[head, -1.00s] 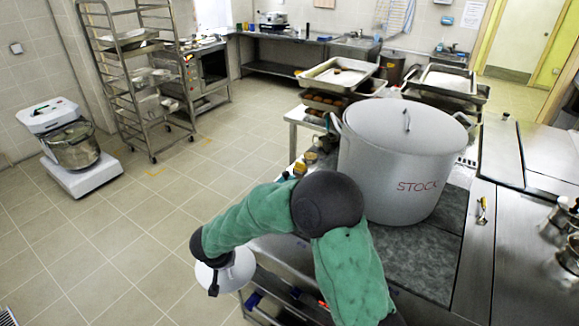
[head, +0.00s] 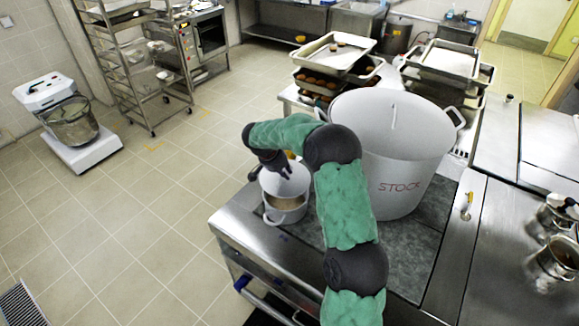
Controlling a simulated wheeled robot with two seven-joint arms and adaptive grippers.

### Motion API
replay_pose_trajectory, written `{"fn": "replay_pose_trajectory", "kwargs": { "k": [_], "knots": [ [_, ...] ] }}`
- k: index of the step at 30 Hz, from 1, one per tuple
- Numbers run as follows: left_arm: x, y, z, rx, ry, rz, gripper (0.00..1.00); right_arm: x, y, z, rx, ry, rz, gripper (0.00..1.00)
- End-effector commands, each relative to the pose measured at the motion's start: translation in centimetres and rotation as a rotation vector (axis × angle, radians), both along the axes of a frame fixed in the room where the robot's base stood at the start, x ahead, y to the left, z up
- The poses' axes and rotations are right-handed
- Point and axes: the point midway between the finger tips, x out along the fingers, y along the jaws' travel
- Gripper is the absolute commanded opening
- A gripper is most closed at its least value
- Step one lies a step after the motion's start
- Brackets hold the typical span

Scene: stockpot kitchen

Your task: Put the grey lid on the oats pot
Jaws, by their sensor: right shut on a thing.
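The oats pot (head: 286,217) is a small light-grey pot at the left edge of the dark cooktop, beside the big stockpot. Its brownish contents show through the front of its opening. My right gripper (head: 270,170) is shut on the grey lid (head: 289,181), a pale round disc. The lid is tilted over the back part of the pot, with the front of the opening uncovered. I cannot tell whether the lid touches the rim. My left gripper is not in view.
The large stockpot (head: 405,190) marked STOCK stands just right of the oats pot, close to my right arm. Trays (head: 337,54) are stacked behind it. Metal pots (head: 552,215) stand at the far right.

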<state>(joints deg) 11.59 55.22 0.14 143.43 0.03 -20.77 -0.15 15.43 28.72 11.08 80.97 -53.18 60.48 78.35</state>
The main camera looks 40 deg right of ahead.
Motion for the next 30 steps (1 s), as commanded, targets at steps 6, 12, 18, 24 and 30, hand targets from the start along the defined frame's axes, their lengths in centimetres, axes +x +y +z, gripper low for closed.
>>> {"fn": "replay_pose_trajectory", "kwargs": {
  "k": [6,12,18,24,30],
  "knots": [
    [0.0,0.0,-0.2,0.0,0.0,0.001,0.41,0.0,-0.1,-0.7,0.0,0.001,-0.003,0.0],
    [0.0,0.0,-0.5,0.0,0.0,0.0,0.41,0.0,-0.1,-2.0,0.0,0.0,-0.002,0.0],
    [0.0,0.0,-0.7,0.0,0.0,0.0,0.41,-0.1,-0.1,-3.7,0.0,0.002,-0.002,0.0],
    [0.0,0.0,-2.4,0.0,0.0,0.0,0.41,0.0,-0.1,-5.6,-0.001,-0.002,-0.002,0.0],
    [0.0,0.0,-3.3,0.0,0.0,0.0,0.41,0.0,-0.1,-6.4,-0.001,-0.001,-0.002,0.0]
  ]
}}
